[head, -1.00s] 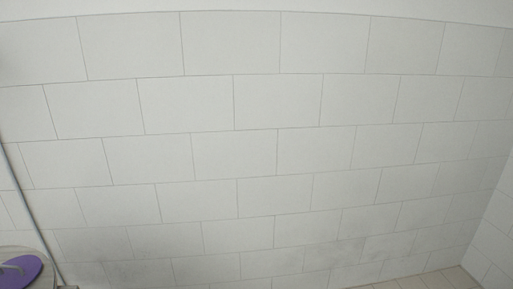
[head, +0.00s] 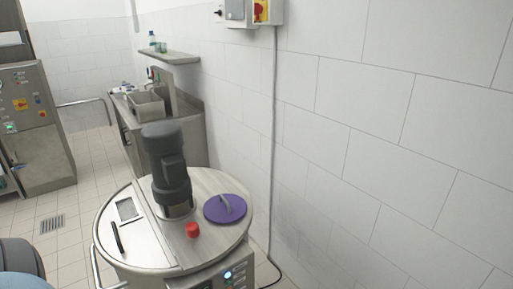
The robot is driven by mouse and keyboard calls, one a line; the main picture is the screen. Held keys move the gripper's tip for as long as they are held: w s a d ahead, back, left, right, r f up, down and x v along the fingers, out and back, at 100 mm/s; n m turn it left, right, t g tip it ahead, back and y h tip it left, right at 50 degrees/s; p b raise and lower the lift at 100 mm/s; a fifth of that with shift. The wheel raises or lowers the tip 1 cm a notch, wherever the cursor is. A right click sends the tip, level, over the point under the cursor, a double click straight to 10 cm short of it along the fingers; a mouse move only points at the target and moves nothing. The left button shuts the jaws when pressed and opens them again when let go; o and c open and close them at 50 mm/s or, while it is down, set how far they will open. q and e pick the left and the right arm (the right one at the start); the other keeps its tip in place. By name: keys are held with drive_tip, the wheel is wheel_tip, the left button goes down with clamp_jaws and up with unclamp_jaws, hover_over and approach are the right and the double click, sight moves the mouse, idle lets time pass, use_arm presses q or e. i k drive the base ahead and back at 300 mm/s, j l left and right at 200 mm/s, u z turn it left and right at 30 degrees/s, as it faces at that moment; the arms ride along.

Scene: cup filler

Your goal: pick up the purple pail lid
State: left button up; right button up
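The purple pail lid (head: 223,210) is a flat round disc with a grey loop handle on top. It lies on the right part of the round steel top of a machine (head: 189,259), near its rim. A dark grey motor column (head: 166,168) stands just left of it. Neither of my grippers is in view, so nothing of mine is seen near the lid.
A tiled wall (head: 376,150) rises close on the right. A steel sink counter (head: 186,119) stands behind. Tiled floor (head: 85,215) is open at the left.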

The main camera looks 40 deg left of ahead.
sight(222, 207)
drive_tip(key=i+l+u, duration=0.1)
drive_tip(key=u, duration=0.35)
drive_tip(key=i+l+u, duration=0.25)
drive_tip(key=u, duration=0.25)
drive_tip(key=i+l+u, duration=0.2)
drive_tip(key=u, duration=0.25)
drive_tip(key=i+l+u, duration=0.15)
drive_tip(key=u, duration=0.2)
drive_tip(key=i+l+u, duration=0.1)
drive_tip(key=l+u, duration=0.25)
drive_tip(key=i+l+u, duration=0.1)
drive_tip(key=l+u, duration=0.3)
drive_tip(key=j, duration=0.1)
